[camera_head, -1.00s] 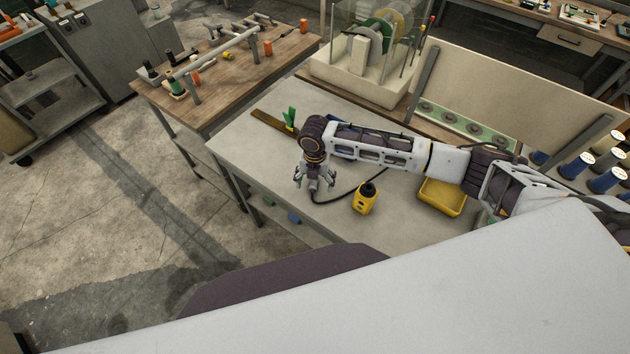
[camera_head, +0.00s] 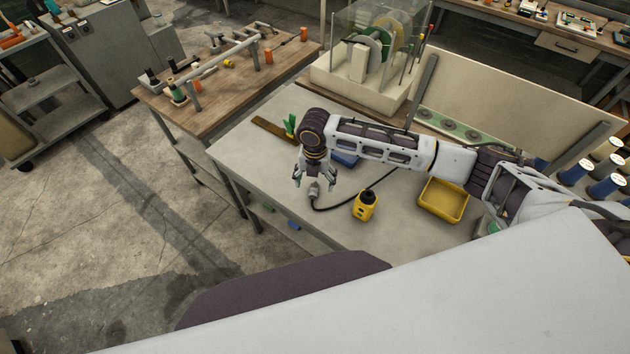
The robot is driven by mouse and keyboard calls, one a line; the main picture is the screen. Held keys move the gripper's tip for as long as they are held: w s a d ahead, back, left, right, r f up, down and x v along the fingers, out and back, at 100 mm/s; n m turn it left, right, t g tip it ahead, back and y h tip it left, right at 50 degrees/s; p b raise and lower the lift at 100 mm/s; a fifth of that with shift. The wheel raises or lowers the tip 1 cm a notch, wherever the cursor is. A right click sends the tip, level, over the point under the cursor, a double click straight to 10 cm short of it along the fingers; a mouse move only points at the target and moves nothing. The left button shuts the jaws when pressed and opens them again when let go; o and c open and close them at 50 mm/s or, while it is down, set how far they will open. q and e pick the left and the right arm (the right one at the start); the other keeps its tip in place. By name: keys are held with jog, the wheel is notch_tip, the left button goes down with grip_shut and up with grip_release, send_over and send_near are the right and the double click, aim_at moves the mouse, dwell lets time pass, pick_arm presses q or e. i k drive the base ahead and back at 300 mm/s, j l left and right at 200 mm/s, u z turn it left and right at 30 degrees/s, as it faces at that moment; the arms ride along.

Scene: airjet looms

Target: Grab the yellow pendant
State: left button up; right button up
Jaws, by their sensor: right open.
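The yellow pendant (camera_head: 364,208) is a small yellow box with a black top. It stands on the grey table near its front edge, with a black cable (camera_head: 345,204) running beside it. My right gripper (camera_head: 313,186) points down over the table to the left of the pendant and a little farther back. It is open and apart from the pendant, with a grey connector end of the cable just below its fingers. My left gripper is out of the frame.
A yellow tray (camera_head: 443,201) lies right of the pendant, and a blue item (camera_head: 345,159) lies under my right forearm. A green item (camera_head: 290,126) stands on a brown strip at the back left. Blue spools (camera_head: 604,187) stand at the far right.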

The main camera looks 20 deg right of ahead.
aim_at(365, 203)
jog(key=k+j, duration=0.2)
jog(key=k, duration=0.3)
jog(key=k+j, duration=0.2)
jog(key=k, duration=0.25)
